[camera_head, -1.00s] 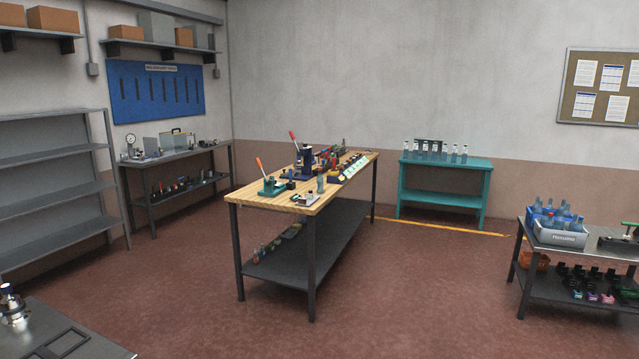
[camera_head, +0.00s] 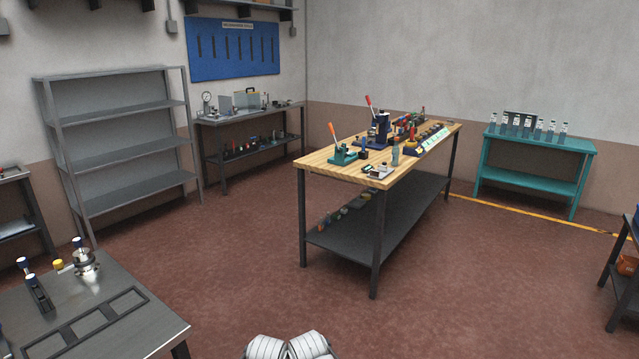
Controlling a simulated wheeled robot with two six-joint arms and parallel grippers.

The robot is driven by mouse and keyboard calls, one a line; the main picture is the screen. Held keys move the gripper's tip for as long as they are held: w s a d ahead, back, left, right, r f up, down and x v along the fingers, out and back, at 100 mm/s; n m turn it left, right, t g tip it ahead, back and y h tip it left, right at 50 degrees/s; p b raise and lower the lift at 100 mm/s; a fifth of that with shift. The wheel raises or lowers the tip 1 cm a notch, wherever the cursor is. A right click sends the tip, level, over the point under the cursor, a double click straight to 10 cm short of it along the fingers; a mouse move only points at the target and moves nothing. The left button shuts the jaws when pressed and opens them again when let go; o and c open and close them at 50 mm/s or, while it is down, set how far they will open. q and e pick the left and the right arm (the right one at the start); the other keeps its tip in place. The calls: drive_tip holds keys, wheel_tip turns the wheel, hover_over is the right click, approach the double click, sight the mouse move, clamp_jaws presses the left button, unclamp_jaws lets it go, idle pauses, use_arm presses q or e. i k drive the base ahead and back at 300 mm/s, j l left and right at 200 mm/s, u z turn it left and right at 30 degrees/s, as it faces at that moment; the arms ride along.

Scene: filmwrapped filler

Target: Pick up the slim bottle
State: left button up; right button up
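A small slim grey-green bottle (camera_head: 395,154) stands upright near the front edge of the wooden-topped workbench (camera_head: 330,165). Several clear bottles with pale labels stand in a row on the teal table (camera_head: 575,143) at the back right; one slim bottle (camera_head: 563,133) is at the right end of that row. I cannot tell which of these the task means. Two white rounded parts of my own arms show at the bottom centre. Neither gripper is in view.
The workbench also carries presses with red and orange levers (camera_head: 343,154) and small parts. A steel table (camera_head: 150,325) with a dark frame is at near left. Empty grey shelves (camera_head: 125,145) stand behind it. Red floor is open in front of the workbench.

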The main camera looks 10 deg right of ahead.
sight(394, 157)
drive_tip(key=i+l+z, duration=0.3)
drive_tip(key=i, duration=0.55)
drive_tip(key=i+z, duration=0.35)
drive_tip(key=i, duration=0.45)
drive_tip(key=i+u, duration=0.15)
drive_tip(key=i, duration=0.45)
drive_tip(key=i+l+u, duration=0.15)
drive_tip(key=i, duration=0.4)
drive_tip(key=i+l+u, duration=0.15)
drive_tip(key=i, duration=0.45)
drive_tip(key=i+l+u, duration=0.2)
drive_tip(key=i, duration=0.15)
drive_tip(key=i+l+u, duration=0.25)
drive_tip(key=i+l, duration=0.05)
drive_tip(key=i, duration=0.1)
